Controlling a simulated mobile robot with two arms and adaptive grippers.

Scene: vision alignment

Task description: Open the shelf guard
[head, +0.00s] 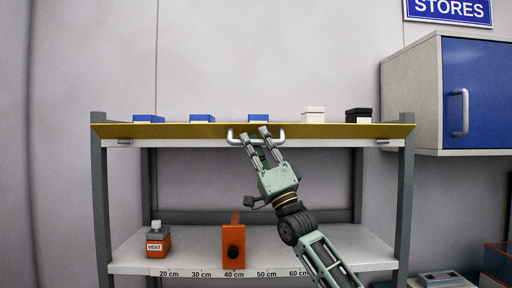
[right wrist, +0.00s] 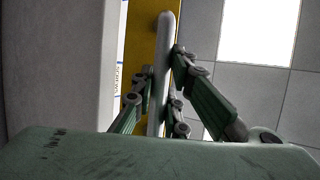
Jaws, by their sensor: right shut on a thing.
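The shelf guard (head: 180,131) is a long yellow panel along the front edge of the upper shelf. A silver bar handle (head: 280,133) is fixed at its middle. My right gripper (head: 257,136) reaches up from below and is shut on the handle. In the right wrist view, the handle (right wrist: 166,40) runs between the two fingers, with the yellow guard (right wrist: 138,45) behind it. Hinge-like brackets (head: 125,142) show below the guard near both ends. The left gripper is not in view.
Several small boxes (head: 202,118) stand on the upper shelf behind the guard. A blue-doored cabinet (head: 480,95) hangs at the right. The space between shelves is mostly free.

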